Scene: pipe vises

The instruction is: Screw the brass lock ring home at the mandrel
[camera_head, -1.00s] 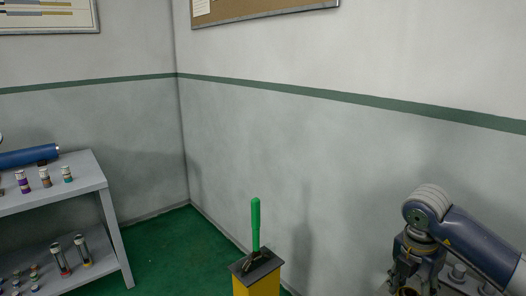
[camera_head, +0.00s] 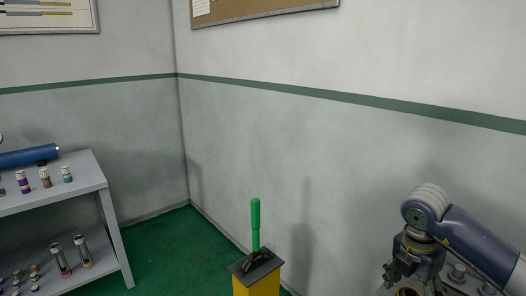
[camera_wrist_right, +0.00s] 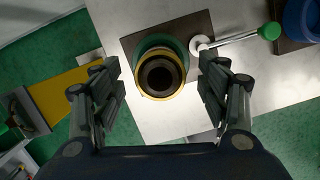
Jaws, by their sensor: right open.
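In the right wrist view the brass lock ring (camera_wrist_right: 158,96) shows as a gold rim around the dark, hollow end of the mandrel (camera_wrist_right: 160,61). A green collar lies partly under it. My right gripper (camera_wrist_right: 161,84) is open, with one finger on each side of the ring and a visible gap to both. In the head view my right gripper (camera_head: 412,270) points down at the lower right, and a sliver of the ring (camera_head: 407,292) shows below it at the frame edge. How far the ring is threaded cannot be told. My left gripper is not seen.
A green-handled lever stands on a yellow post (camera_head: 256,285). A grey shelf (camera_head: 95,187) with several small coloured containers is at the left. In the wrist view a lever with a green knob (camera_wrist_right: 268,31) and a blue round part (camera_wrist_right: 302,18) lie right of the mandrel.

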